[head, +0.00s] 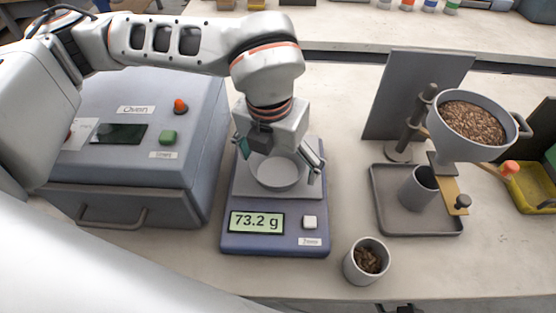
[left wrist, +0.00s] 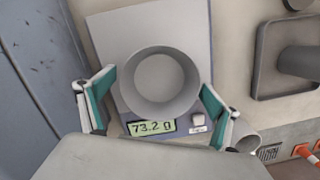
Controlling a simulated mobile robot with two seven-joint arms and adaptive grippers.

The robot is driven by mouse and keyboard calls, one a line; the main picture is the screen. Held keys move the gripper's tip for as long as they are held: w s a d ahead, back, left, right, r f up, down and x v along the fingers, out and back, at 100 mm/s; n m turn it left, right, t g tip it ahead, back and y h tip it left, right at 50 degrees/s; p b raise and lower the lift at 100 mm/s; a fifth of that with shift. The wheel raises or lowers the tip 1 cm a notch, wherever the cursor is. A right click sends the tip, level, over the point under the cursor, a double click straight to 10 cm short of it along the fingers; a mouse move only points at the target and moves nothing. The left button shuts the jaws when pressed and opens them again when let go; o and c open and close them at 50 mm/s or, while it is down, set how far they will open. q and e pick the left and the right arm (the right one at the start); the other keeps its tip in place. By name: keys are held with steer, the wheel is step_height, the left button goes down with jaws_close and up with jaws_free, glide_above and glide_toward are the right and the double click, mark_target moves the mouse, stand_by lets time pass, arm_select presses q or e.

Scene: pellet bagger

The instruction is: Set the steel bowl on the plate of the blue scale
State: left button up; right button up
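The steel bowl (head: 277,172) sits upright on the plate (head: 246,184) of the blue scale (head: 275,243), whose display (head: 257,222) reads 73.2 g. My left gripper (head: 279,160) is above the scale, pointing down, with one finger on either side of the bowl. In the left wrist view the bowl (left wrist: 160,82) lies between the spread teal-padded fingers (left wrist: 157,103); gaps show between the pads and its rim. The bowl looks empty. The gripper's palm hides the bowl's far rim in the head view. My right gripper does not show.
A blue-grey sealer box (head: 190,178) stands close left of the scale. A cup of pellets (head: 366,262) stands front right. A pellet hopper (head: 455,145) hangs over a tray (head: 385,215) with a grey cup (head: 417,190). The table between scale and tray is clear.

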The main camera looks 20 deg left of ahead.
mark_target(274, 180)
arm_select(q)
steer(key=shift+r, duration=0.1)
step_height(274, 180, up, 12)
steer(key=s, duration=0.1)
steer(key=shift+s, duration=0.4)
steer(key=shift+a, duration=0.1)
stand_by(0.5)
